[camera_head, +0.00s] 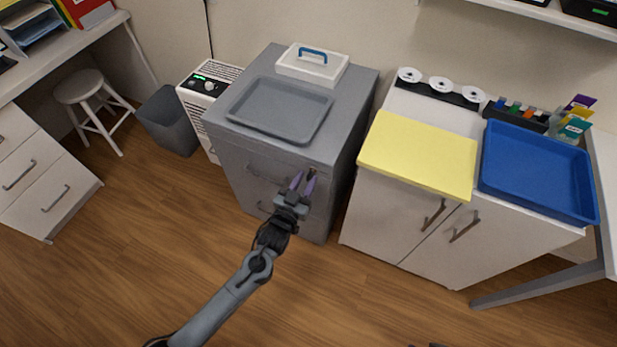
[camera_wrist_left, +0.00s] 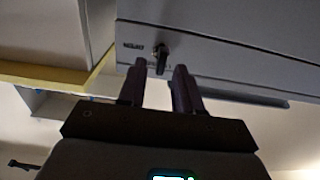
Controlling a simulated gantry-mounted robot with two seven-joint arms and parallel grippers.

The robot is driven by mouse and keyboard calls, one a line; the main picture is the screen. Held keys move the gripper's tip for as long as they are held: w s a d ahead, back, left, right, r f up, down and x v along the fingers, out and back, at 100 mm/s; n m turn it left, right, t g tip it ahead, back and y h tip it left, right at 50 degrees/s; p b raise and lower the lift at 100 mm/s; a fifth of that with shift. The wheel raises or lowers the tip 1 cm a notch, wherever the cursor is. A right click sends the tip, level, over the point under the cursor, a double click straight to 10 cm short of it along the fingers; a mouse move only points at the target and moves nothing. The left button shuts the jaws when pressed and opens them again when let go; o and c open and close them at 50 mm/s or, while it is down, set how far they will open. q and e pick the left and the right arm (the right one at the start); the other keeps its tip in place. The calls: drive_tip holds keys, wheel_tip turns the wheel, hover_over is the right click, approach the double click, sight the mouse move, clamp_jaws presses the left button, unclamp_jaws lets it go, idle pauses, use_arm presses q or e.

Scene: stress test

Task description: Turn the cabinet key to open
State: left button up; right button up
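The grey cabinet (camera_head: 270,165) stands in the middle of the head view. A small dark key (camera_wrist_left: 161,58) sticks out of its front face in the wrist view, beside a small dark label (camera_wrist_left: 133,46). My left gripper (camera_head: 303,180) is at the upper right of the cabinet front. In the wrist view its two purple fingers (camera_wrist_left: 161,72) are apart, with the key at the gap between their tips. I cannot tell whether either finger touches it. A purple and dark sliver at the bottom edge of the head view, probably my right gripper (camera_head: 427,346), is mostly cut off.
A white cupboard (camera_head: 385,215) with a yellow board (camera_head: 418,153) and blue tray (camera_head: 592,190) stands right. A heater (camera_head: 213,82) and bin (camera_head: 168,118) stand left. The floor in front is clear.

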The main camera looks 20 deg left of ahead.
sight(310, 175)
use_arm(q)
drive_tip(key=shift+w+d+b, duration=0.1)
drive_tip(key=shift+w+b, duration=0.2)
drive_tip(key=shift+w, duration=0.95)
clamp_jaws()
